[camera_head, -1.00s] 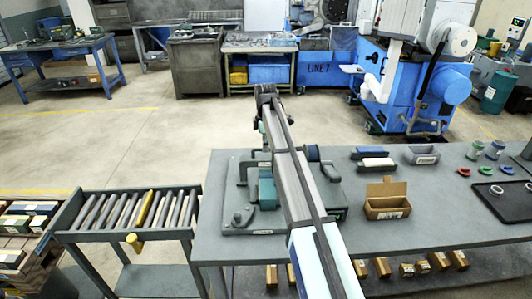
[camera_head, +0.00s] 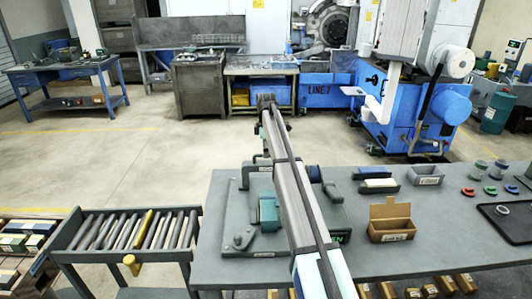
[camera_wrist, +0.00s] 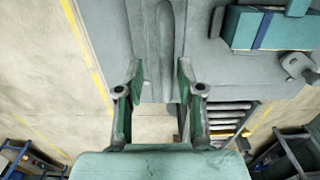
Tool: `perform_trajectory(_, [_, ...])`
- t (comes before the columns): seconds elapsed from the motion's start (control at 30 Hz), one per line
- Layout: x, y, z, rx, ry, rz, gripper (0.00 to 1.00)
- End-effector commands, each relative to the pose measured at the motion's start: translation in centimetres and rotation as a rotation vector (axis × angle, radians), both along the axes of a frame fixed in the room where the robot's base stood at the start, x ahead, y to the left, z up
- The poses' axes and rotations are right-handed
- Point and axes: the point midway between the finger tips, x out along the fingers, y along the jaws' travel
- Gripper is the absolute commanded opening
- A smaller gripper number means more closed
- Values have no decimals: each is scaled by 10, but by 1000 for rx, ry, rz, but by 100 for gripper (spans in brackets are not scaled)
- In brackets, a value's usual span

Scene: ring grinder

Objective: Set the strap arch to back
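The fixture's base plate (camera_head: 240,215) lies on the bench, partly behind my arm. It carries a teal block (camera_head: 268,212), also in the wrist view (camera_wrist: 242,27), and a lever clamp (camera_head: 243,238). A grey arched piece (camera_head: 256,165), apparently the strap arch, is at the plate's far side, partly hidden by my arm. In the wrist view, a grey slotted bar (camera_wrist: 165,45), possibly the same arch, runs down toward my gripper (camera_wrist: 160,75). My fingers are apart, either side of the bar's line; I cannot tell whether they touch it. My arm mostly hides the gripper in the head view.
A roller rack (camera_head: 130,240) with one yellow roller stands left of the bench (camera_head: 450,250). A cardboard box (camera_head: 390,222), a grey bin (camera_head: 426,176), small coloured rings and a black tray (camera_head: 510,222) are on the right. Open floor (camera_head: 190,135) lies behind.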

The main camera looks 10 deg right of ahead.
Motion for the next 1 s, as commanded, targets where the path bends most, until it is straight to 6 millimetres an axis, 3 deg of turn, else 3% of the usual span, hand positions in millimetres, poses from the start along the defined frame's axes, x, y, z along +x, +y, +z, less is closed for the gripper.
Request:
perform_trajectory(0.3, [-2,0,1,1,4,0,42])
perform_trajectory(0.47, [-1,0,13,0,3,0,42])
perform_trajectory(1.0, [-1,0,105,0,1,0,42])
